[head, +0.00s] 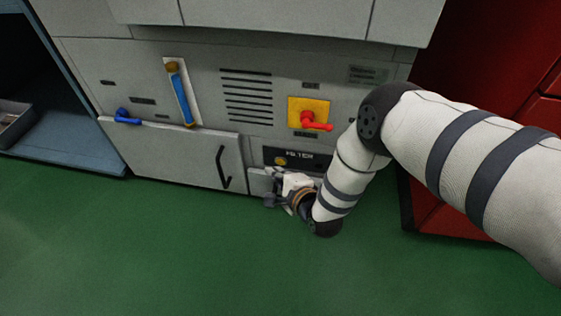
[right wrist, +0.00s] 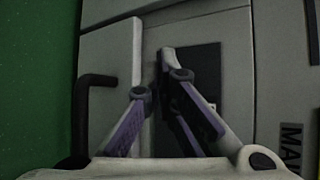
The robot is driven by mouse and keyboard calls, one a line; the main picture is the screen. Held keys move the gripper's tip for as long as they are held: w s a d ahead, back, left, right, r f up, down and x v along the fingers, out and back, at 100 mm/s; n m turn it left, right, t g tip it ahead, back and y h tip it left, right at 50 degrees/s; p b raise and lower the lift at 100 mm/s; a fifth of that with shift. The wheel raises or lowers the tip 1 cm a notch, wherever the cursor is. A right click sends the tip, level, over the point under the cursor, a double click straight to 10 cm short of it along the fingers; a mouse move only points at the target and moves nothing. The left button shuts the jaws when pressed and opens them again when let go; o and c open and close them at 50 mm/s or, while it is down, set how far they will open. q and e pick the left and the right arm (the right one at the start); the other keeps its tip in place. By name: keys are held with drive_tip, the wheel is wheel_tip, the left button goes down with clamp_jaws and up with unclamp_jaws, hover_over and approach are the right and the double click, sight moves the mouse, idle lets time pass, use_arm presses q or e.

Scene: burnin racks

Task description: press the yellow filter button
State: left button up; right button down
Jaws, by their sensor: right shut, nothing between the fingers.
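The yellow filter button (head: 281,160) sits on a black panel marked FILTER (head: 318,159), low on the grey cabinet front. My right gripper (head: 276,184) is just below the button, close to the cabinet's lower edge. In the head view I cannot tell whether it touches the cabinet. The button cannot be made out in the right wrist view. My left gripper is not in view.
The cabinet also bears a red handle on a yellow plate (head: 308,112), a long blue lever (head: 181,95) and a small blue handle (head: 127,117). A door with a black handle (head: 223,168) is left of my gripper. Red cabinets (head: 475,65) stand right. Green floor (head: 150,250) is clear.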

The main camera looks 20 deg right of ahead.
drive_tip(key=shift+s+a+p, duration=0.5)
drive_tip(key=shift+s+a, duration=0.2)
drive_tip(key=shift+s, duration=0.35)
drive_tip(key=shift+s+a+p, duration=0.45)
drive_tip(key=shift+s+a, duration=0.25)
drive_tip(key=shift+s, duration=0.35)
drive_tip(key=shift+r, duration=0.1)
